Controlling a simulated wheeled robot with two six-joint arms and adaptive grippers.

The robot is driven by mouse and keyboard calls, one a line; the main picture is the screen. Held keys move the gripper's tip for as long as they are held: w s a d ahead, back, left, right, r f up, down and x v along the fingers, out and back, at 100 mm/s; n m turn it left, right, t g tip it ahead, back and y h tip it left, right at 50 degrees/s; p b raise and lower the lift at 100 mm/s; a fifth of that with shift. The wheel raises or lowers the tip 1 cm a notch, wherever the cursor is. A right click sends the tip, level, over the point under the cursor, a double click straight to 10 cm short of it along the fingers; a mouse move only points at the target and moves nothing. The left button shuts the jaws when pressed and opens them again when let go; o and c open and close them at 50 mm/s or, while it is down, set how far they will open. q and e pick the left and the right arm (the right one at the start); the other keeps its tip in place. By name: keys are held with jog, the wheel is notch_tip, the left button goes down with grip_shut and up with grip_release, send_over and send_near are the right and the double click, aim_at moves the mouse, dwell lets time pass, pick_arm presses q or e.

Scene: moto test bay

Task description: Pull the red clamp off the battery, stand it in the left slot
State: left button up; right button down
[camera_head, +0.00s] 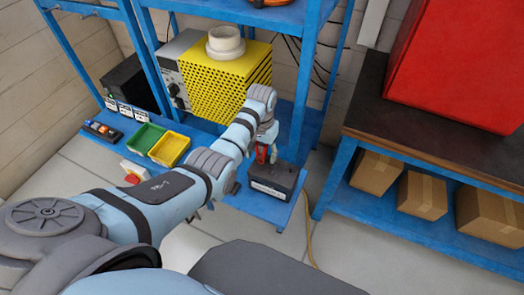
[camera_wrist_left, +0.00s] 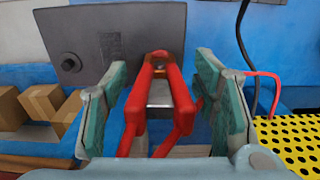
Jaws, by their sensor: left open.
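The red clamp (camera_wrist_left: 160,90) sits on the dark grey battery (camera_wrist_left: 110,38), its jaw end at a terminal and its two handles towards the camera. A red cable is beside it. My left gripper (camera_wrist_left: 162,100) is open, one finger on each side of the clamp, with gaps visible. In the head view my left gripper (camera_head: 265,142) is above the battery (camera_head: 276,180) and partly hides the clamp (camera_head: 262,154). I cannot make out the left slot in either view. My right gripper is not in view.
A green bin (camera_head: 146,138) and a yellow bin (camera_head: 169,148) stand on the blue shelf left of my arm. A yellow perforated housing (camera_head: 222,95) is behind it. A bench (camera_head: 430,140) with cardboard boxes (camera_head: 375,172) below stands at the right.

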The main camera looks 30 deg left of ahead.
pick_arm(q)
jog(key=shift+s+r, duration=0.1)
jog(key=shift+s, duration=0.05)
jog(key=shift+p, duration=0.35)
jog(key=shift+p, duration=0.3)
dwell(0.4)
grip_shut()
jog(key=shift+r+p, duration=0.45)
jog(key=shift+r, duration=2.5)
